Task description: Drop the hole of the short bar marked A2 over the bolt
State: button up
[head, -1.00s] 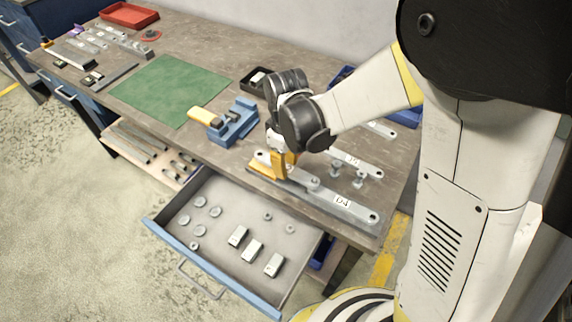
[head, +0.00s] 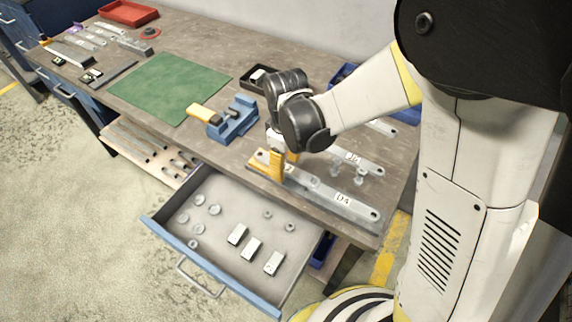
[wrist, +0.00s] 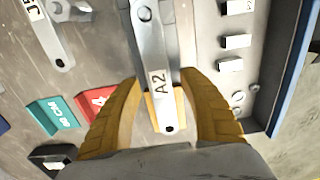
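The short bar marked A2 (wrist: 157,80) lies between my fingers in the wrist view, its near end over a yellow block (wrist: 153,110). A round bolt end (wrist: 144,14) shows at the bar's far end; whether the hole is fully down around it I cannot tell. In the head view the bolt spot (head: 313,182) is on the long bar marked D4 (head: 350,205), with A2 lying in line with it. My gripper (wrist: 163,108) is open, with a gap between each finger and A2. In the head view my gripper (head: 284,168) is low over the yellow block.
Another bar (head: 362,160) and upright bolts (head: 360,176) are right of D4. A blue vise (head: 233,120) and a green mat (head: 170,88) are to the left. An open drawer (head: 215,225) with washers and boxes juts out in front. Red and teal labelled pieces (wrist: 97,102) lie beside A2.

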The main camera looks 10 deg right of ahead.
notch_tip(320, 180, up, 12)
dwell(0.6)
dwell(0.4)
